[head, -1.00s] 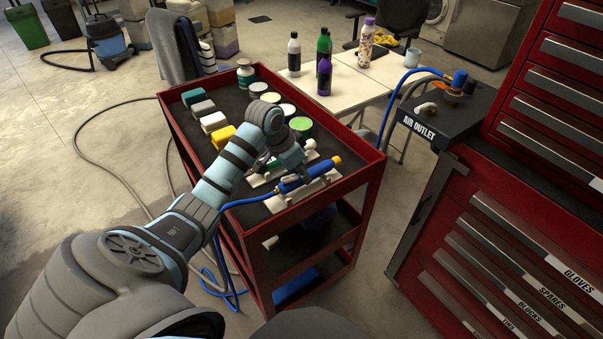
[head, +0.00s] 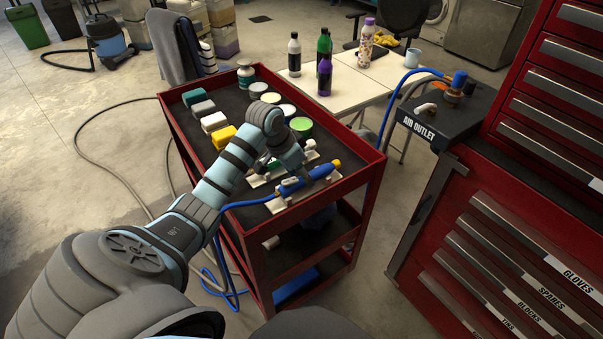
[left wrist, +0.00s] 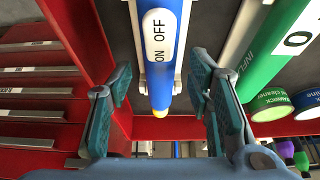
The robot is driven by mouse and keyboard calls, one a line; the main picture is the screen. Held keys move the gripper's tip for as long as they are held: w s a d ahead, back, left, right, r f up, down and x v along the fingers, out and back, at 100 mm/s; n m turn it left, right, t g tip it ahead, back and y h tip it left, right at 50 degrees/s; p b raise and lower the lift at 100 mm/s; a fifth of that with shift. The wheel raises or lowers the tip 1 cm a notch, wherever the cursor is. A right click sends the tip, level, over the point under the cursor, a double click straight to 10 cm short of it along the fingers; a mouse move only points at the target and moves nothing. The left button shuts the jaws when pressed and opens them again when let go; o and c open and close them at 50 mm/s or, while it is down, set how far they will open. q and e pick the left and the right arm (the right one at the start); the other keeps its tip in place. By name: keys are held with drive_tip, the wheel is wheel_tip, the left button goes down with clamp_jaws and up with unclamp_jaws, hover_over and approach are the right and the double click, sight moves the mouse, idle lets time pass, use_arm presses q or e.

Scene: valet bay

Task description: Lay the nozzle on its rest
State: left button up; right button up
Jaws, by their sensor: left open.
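The blue nozzle (head: 291,187) has a yellow tip and lies at the near end of the red cart's top, on a white rest (head: 276,205). In the left wrist view the nozzle (left wrist: 158,85) shows a white ON/OFF label, with the white rest (left wrist: 139,50) showing along its sides. My left gripper (head: 299,174) is over the nozzle. In the left wrist view its fingers (left wrist: 163,80) are open, one on each side of the nozzle, with gaps to it. My right gripper is not in view.
A green tool (left wrist: 275,60) lies beside the nozzle. Tins, including a green-topped one (head: 301,124), and coloured blocks (head: 223,136) fill the cart top. The cart has a raised red rim (head: 345,181). A blue hose (head: 240,203) trails off the cart's left side.

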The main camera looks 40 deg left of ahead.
use_arm(q)
drive_tip(key=p+v, duration=0.2)
drive_tip(key=v, duration=1)
drive_tip(key=shift+r+p, duration=0.2)
drive_tip(key=shift+p, duration=0.2)
